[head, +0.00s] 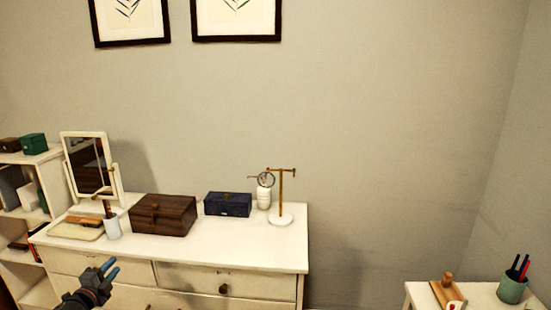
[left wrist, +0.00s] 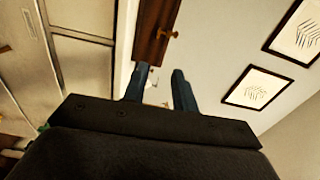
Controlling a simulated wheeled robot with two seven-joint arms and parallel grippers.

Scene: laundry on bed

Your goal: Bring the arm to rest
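My left gripper (head: 111,268) shows at the lower left of the head view, in front of the white dresser (head: 285,255). My right gripper is in neither view.
On the dresser are a mirror (head: 87,170), a brown box (head: 163,214), a blue box (head: 228,204) and a jewellery stand (head: 281,200). A white shelf (head: 28,215) stands left. A small table (head: 480,290) with a pen cup (head: 511,290) stands right.

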